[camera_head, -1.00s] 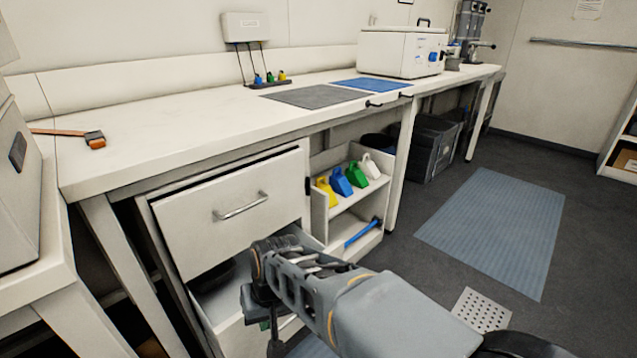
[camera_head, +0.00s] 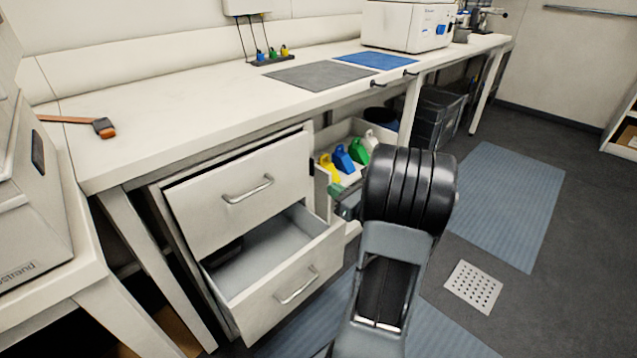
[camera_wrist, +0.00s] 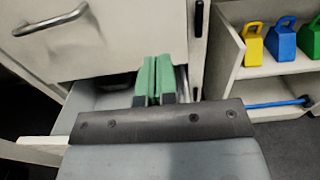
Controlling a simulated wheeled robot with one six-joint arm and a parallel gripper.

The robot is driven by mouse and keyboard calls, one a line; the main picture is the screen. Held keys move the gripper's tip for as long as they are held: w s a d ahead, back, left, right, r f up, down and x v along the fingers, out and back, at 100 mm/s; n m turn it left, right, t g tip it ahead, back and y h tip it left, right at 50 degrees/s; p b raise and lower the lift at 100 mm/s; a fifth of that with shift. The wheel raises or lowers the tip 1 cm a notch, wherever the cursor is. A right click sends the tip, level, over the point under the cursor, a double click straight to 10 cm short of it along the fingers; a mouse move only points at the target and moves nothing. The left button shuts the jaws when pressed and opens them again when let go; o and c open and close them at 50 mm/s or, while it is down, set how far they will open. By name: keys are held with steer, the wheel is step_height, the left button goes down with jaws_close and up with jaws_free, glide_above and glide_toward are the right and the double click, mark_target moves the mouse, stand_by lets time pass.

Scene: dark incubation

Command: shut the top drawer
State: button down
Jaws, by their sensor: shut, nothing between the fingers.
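The top drawer (camera_head: 240,195) is a white front with a metal bar handle (camera_head: 248,190). It stands a little out from the cabinet, with a dark gap along its upper edge. In the wrist view the top drawer (camera_wrist: 120,40) fills the upper left, with its handle (camera_wrist: 52,20) at the far left. My gripper (camera_wrist: 153,80) is shut and empty, its green fingers held together in front of the lower right part of that front. I cannot tell if they touch it. In the head view my gripper (camera_head: 347,203) is partly hidden by my arm, right of the drawer.
The lower drawer (camera_head: 290,285) is pulled well out below. The worktop (camera_head: 180,120) overhangs above.

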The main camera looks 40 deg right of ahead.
mark_target(298, 167)
steer(key=w+b, duration=0.1)
steer(key=w, duration=0.2)
steer(key=w+a+b, duration=0.1)
steer(key=w, duration=0.3)
steer(key=w+b, duration=0.1)
steer(key=w, duration=0.3)
steer(key=shift+w+a+f, duration=0.1)
steer(key=shift+a, duration=0.15)
steer(key=shift+w, duration=0.85)
steer(key=w, duration=0.3)
steer(key=shift+a+b, duration=0.25)
steer(key=shift+b, duration=0.05)
steer(key=shift+w+r, duration=0.1)
steer(key=shift+r, duration=0.15)
steer(key=shift+r, duration=0.1)
